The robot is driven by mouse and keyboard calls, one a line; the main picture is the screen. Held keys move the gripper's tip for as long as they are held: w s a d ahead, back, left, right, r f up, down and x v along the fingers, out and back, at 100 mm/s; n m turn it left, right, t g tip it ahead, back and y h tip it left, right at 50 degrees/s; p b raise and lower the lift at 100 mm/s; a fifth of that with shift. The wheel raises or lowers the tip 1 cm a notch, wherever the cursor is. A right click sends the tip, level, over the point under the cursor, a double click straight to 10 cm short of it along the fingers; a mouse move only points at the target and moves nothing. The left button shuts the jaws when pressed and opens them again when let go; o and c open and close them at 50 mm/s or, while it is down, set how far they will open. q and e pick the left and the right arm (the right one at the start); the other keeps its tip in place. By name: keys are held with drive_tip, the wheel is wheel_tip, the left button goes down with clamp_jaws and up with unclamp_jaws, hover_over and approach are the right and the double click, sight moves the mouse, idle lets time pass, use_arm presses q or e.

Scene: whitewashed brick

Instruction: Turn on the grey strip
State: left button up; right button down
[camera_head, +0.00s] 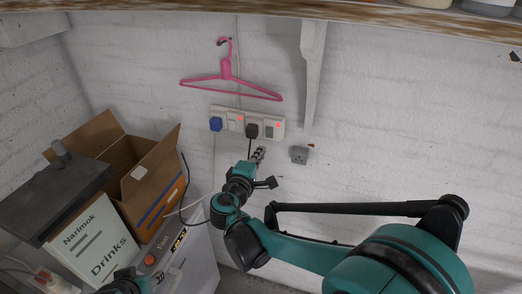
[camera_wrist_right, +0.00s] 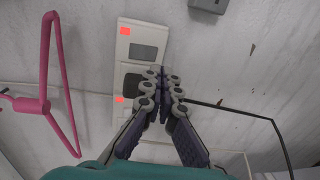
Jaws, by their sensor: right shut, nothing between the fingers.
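The power strip (camera_head: 233,116) is a pale panel on the white brick wall, below a pink hanger. A blue plug (camera_head: 215,124) sits at its left end and a black plug (camera_head: 252,130) is right of its middle. Red marks show near the top of the strip. My right gripper (camera_head: 260,152) is shut and empty, just below the strip in the head view. In the right wrist view, the closed fingers (camera_wrist_right: 163,75) overlap part of the strip (camera_wrist_right: 124,50), hiding some of it; contact cannot be told. My left gripper's fingers are not in view.
The pink hanger (camera_head: 228,78) hangs above the strip. An open cardboard box (camera_head: 148,188) and a white Drinks box (camera_head: 95,245) stand at left. A shelf bracket (camera_head: 312,65) comes down from above. Cables hang below the strip.

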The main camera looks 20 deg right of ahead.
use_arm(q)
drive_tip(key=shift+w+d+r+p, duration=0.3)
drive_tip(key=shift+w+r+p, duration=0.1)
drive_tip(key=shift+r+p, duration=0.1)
use_arm(e)
drive_tip(key=s+a+f, duration=0.1)
drive_tip(key=s+a, duration=0.3)
drive_tip(key=s, duration=0.2)
drive_tip(key=shift+s+f, duration=0.25)
drive_tip(key=shift+a, duration=0.1)
